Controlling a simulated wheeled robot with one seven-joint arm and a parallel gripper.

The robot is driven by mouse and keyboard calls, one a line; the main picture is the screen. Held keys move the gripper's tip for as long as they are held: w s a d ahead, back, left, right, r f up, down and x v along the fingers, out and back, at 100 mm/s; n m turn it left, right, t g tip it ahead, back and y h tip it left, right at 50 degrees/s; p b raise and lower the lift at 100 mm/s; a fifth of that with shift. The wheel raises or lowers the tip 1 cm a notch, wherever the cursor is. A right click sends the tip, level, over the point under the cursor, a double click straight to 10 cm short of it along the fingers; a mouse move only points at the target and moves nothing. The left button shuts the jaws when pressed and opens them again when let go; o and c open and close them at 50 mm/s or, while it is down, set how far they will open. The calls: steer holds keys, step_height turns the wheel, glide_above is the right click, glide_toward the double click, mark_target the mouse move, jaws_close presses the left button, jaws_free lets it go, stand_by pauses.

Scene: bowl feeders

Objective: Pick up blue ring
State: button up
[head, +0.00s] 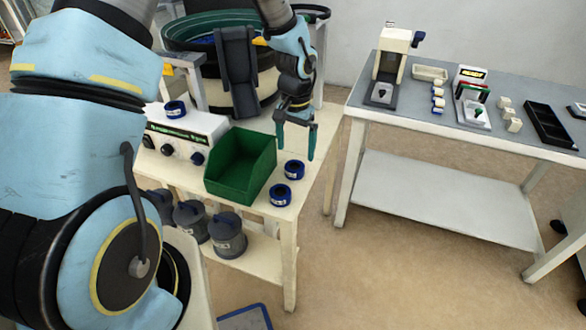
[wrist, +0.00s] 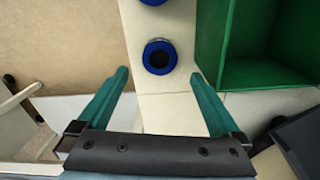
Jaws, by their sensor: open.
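Two blue rings lie on the cream bench top to the right of the green bin in the head view: a farther ring (head: 294,169) and a nearer ring (head: 280,194). A third blue ring (head: 175,109) sits on the white control box at the left. My gripper (head: 295,150) is open and empty above the bench, with its teal fingers pointing down. In the wrist view one blue ring (wrist: 159,56) lies ahead of and between the fingertips (wrist: 160,75), apart from them. Part of another ring (wrist: 153,2) shows at the top edge.
The green bin (head: 250,184) stands close beside the rings; its wall (wrist: 209,40) is at the right in the wrist view. A control box (head: 187,137) and a bowl feeder (head: 180,33) stand behind. A grey table (head: 440,118) with small parts stands to the right, across a floor gap.

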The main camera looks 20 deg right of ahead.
mark_target(296, 164)
steer(key=shift+f, duration=2.8)
steer(key=shift+c, duration=0.2)
